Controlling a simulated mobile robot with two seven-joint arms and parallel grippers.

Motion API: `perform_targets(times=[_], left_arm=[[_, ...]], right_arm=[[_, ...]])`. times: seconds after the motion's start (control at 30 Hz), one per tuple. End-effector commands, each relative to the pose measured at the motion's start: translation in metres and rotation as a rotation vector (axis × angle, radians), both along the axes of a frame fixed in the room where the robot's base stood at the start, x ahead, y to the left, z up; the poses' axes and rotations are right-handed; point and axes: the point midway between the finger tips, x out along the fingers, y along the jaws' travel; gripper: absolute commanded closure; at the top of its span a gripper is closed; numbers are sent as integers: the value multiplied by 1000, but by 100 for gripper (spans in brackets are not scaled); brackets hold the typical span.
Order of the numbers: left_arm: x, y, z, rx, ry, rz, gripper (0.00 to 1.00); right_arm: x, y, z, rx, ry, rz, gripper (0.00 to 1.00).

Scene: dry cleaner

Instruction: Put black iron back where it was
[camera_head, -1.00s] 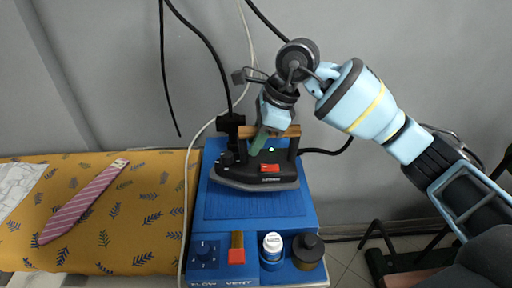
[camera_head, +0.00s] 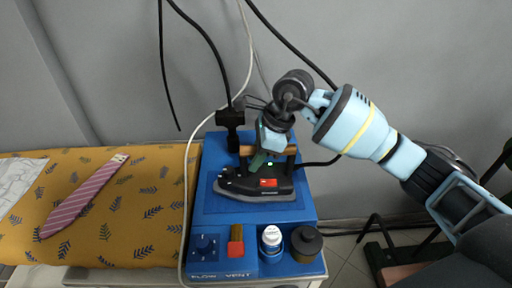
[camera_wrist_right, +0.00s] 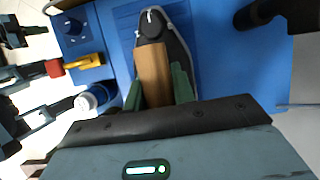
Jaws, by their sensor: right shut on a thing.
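The black iron (camera_head: 256,187), with a wooden handle and a red label, is over the blue ribbed pad of the blue station (camera_head: 215,215). I cannot tell whether its sole touches the pad. My right gripper (camera_head: 262,160) is shut on the iron's wooden handle from above. In the right wrist view, the green fingers (camera_wrist_right: 160,92) lie on both sides of the wooden handle (camera_wrist_right: 153,75), with the iron's dark dial (camera_wrist_right: 152,24) beyond.
A yellow patterned ironing board (camera_head: 110,215) with a striped tie (camera_head: 80,200) is at left. Cables hang behind.

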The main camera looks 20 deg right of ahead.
Motion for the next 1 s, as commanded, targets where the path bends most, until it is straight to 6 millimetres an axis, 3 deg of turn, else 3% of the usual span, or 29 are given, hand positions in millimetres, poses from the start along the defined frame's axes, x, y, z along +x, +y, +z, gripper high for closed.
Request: perform_targets(times=[0.47, 0.5, 0.63, 1.0], left_arm=[[-1, 0, 0, 0, 1, 0, 100], [0, 0, 0, 0, 1, 0, 100], [0, 0, 0, 0, 1, 0, 100], [0, 0, 1, 0, -1, -1, 100]], right_arm=[[2, 1, 2, 8, -16, 0, 100], [0, 0, -4, 0, -3, 0, 72], [0, 0, -4, 0, -3, 0, 55], [0, 0, -1, 1, -4, 0, 53]])
